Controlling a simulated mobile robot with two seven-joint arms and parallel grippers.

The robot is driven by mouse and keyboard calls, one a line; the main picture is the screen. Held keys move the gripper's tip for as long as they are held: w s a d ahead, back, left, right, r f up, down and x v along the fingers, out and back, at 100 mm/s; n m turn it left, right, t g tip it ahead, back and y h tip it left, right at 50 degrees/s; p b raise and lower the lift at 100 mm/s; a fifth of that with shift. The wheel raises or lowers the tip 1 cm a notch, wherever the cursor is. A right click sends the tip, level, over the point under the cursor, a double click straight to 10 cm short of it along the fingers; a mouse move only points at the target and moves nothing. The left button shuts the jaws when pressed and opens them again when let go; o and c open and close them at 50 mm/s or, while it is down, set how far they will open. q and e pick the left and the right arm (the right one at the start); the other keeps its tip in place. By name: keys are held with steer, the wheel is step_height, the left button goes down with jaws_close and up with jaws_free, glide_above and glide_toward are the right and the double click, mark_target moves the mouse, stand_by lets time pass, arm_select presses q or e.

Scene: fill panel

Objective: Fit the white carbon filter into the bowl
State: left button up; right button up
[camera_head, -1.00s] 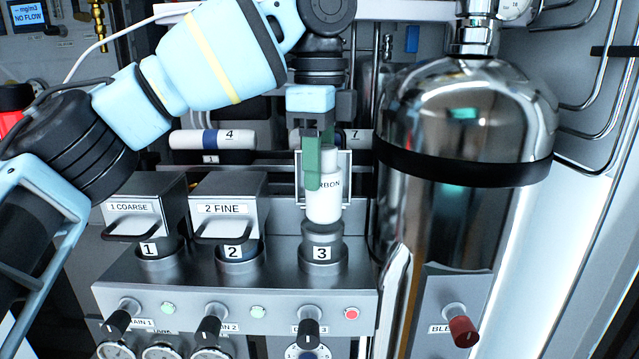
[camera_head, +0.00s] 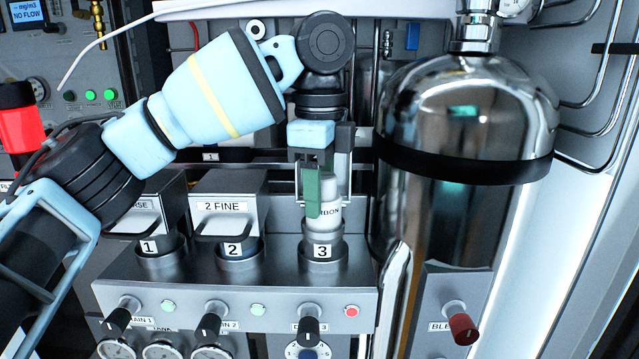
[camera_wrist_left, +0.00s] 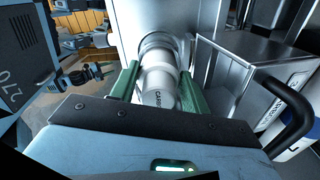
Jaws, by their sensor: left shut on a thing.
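The white carbon filter (camera_head: 330,206) is upright above bowl 3, with its lower end inside the rim of the metal bowl (camera_head: 323,250). My left gripper (camera_head: 321,192) is shut on the filter from above, with green finger pads on its sides. In the left wrist view the filter (camera_wrist_left: 160,90) lies between the green fingers (camera_wrist_left: 158,88), its lettering partly visible, and its far end meets the round bowl opening (camera_wrist_left: 160,42). How deep the filter sits is hidden by the rim. My right gripper is in neither view.
Housings 1 (camera_head: 150,205) and 2 FINE (camera_head: 229,205) stand left of bowl 3. A large chrome tank (camera_head: 440,220) stands close on the right. Black knobs (camera_head: 308,330) and a red button (camera_head: 351,311) are on the panel below. A metal frame with a black handle (camera_wrist_left: 285,105) is beside the gripper.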

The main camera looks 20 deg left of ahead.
arm_select(q)
steer(key=shift+f, duration=0.1)
steer(key=o, duration=1)
step_height(320, 180, up, 13)
steer(key=shift+r, duration=0.15)
stand_by(0.4)
